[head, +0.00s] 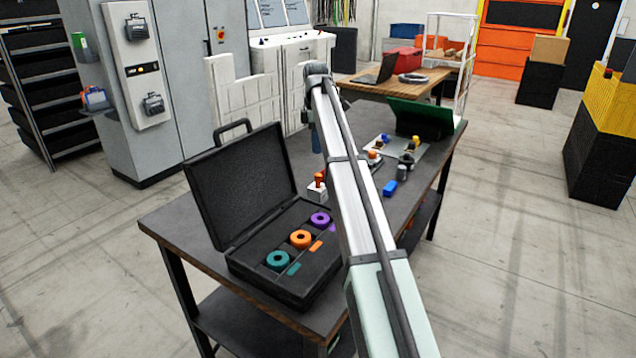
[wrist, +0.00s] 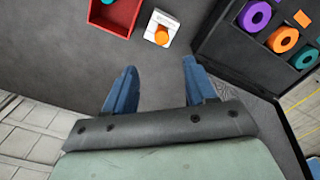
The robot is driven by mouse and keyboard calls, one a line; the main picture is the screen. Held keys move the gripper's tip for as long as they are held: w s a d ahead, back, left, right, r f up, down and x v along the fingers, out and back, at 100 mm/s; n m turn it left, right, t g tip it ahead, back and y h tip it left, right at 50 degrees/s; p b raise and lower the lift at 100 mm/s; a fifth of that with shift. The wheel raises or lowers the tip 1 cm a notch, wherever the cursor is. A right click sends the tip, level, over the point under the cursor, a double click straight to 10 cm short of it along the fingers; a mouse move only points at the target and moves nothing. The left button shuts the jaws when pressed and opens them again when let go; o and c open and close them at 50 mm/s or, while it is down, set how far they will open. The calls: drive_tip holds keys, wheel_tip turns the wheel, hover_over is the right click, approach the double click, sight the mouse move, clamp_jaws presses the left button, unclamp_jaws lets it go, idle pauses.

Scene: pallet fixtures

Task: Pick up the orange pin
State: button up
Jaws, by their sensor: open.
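An orange pin (head: 319,178) stands on a small white block (head: 316,192) on the dark table, just behind the open case. In the wrist view the orange pin (wrist: 161,37) shows on its white block (wrist: 158,22), ahead of and between the fingers but apart from them. My gripper (wrist: 158,75) is open with two blue fingers and nothing between them. In the head view my gripper (head: 315,142) hangs above the table, and the arm hides part of the table beside the block.
An open black case (head: 240,265) holds purple, orange and teal rings. A red tray (wrist: 122,27) lies left of the block in the wrist view. A blue piece (head: 390,188), a pallet plate with parts (head: 400,150) and a green bin (head: 425,117) lie farther along the table.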

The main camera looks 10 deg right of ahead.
sight(318, 174)
wheel_tip(318, 174, down, 8)
drive_tip(key=shift+f, duration=0.15)
drive_tip(key=shift+s+d+f, duration=0.1)
drive_tip(key=shift+s+f, duration=0.05)
drive_tip(key=shift+f, duration=1.15)
drive_tip(key=shift+s+d+f, duration=0.1)
drive_tip(key=shift+f, duration=1.15)
clamp_jaws()
